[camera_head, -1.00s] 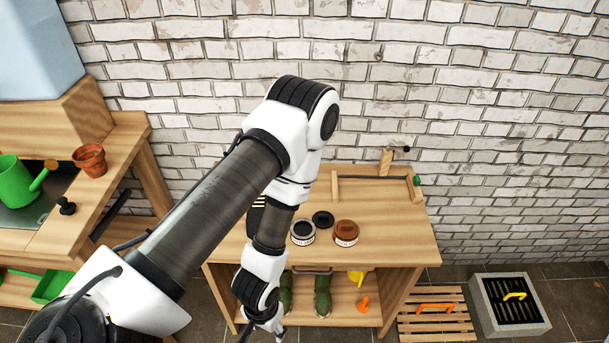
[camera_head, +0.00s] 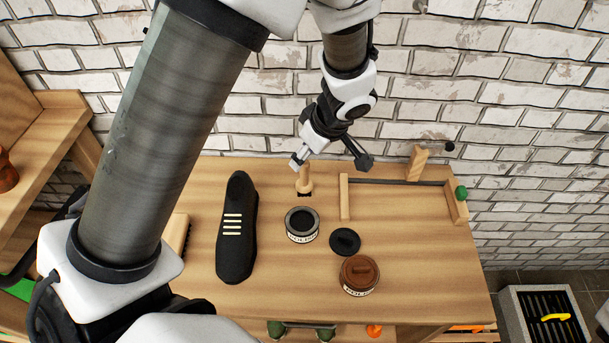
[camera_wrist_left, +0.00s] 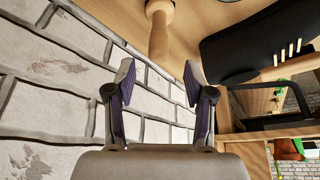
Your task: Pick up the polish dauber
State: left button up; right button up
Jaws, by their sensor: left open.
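The polish dauber (camera_head: 304,181), a small light-wood handle over a dark base, stands upright near the back edge of the workbench. Its wooden handle (camera_wrist_left: 160,28) shows in the left wrist view, beyond the fingertips and roughly in line with the gap between them. My left gripper (camera_head: 330,163) is open and empty, just above and slightly right of the dauber in the head view. Its two fingers (camera_wrist_left: 158,75) are spread in the wrist view, and the dauber appears apart from them. My right gripper is not in view.
On the workbench (camera_head: 420,290) are a black shoe (camera_head: 237,232), a polish tin with dark contents (camera_head: 302,224), a black lid (camera_head: 345,241) and a brown-topped tin (camera_head: 359,273). A wooden frame (camera_head: 345,197) stands at right. The brick wall (camera_head: 420,120) is close behind.

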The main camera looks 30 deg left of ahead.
aim_at(306, 163)
pick_arm(q)
jog(key=x, duration=0.5)
jog(key=shift+w+d+f+b, duration=0.15)
jog(key=shift+d+f+b, duration=0.15)
jog(key=shift+d+b, duration=0.1)
jog(key=shift+s+r, duration=0.2)
jog(key=shift+c, duration=0.7)
grip_shut()
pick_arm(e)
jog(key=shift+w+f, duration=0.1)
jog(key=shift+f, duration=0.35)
pick_arm(q)
jog(key=shift+r, duration=0.1)
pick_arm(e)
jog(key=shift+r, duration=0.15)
